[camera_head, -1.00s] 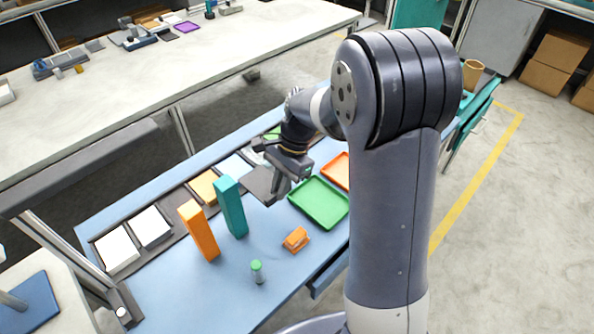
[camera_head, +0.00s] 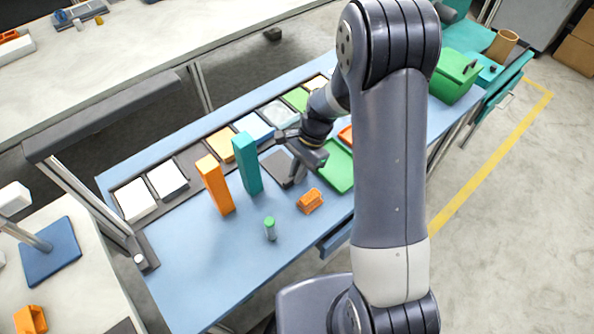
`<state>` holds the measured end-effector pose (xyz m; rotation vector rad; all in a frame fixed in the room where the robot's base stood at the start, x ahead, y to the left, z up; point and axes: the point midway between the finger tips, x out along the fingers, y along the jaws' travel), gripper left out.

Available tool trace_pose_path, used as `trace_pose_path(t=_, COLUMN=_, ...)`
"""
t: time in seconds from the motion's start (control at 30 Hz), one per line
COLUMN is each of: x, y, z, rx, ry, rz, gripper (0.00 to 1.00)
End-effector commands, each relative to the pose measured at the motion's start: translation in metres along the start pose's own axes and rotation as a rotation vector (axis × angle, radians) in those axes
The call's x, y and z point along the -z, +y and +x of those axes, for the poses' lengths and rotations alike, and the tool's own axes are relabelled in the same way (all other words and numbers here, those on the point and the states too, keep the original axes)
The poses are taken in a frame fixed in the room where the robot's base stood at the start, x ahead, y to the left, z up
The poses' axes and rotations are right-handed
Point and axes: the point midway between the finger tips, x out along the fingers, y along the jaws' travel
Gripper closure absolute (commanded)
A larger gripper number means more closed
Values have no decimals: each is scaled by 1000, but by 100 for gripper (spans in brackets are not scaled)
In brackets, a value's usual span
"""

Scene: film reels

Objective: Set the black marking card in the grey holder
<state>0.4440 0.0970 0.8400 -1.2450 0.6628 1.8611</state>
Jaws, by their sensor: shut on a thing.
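The black marking card (camera_head: 272,162) shows as a flat dark square at the left of my gripper, over the front part of the blue table. My gripper (camera_head: 292,180) is shut on the card near its right side; the fingers are small and partly hidden by the wrist. I cannot tell whether the card touches the table. I cannot clearly pick out the grey holder; it may be hidden by the card, the gripper or my arm.
An orange block (camera_head: 215,186) and a teal block (camera_head: 247,165) stand upright left of the card. A green-capped vial (camera_head: 270,229) and an orange slotted piece (camera_head: 310,201) are nearer. Several trays line the back; a green tray (camera_head: 341,172) lies right. The front left table is clear.

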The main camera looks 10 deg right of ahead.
Motion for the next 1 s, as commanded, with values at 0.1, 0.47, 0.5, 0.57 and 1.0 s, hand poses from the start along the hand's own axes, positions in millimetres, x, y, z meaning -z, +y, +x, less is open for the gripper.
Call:
trace_pose_path(t=0.1, x=1, y=0, z=3, rx=0, ry=0, rz=0, gripper=100)
trace_pose_path(t=0.47, x=1, y=0, z=2, rx=0, ry=0, rz=0, gripper=68)
trace_pose_path(t=0.5, x=1, y=0, z=2, rx=0, ry=0, rz=0, gripper=68)
trace_pose_path(t=0.57, x=1, y=0, z=2, rx=0, ry=0, rz=0, gripper=68)
trace_pose_path(t=1.0, x=1, y=-1, z=-50, rx=5, ry=4, rz=-1, gripper=68)
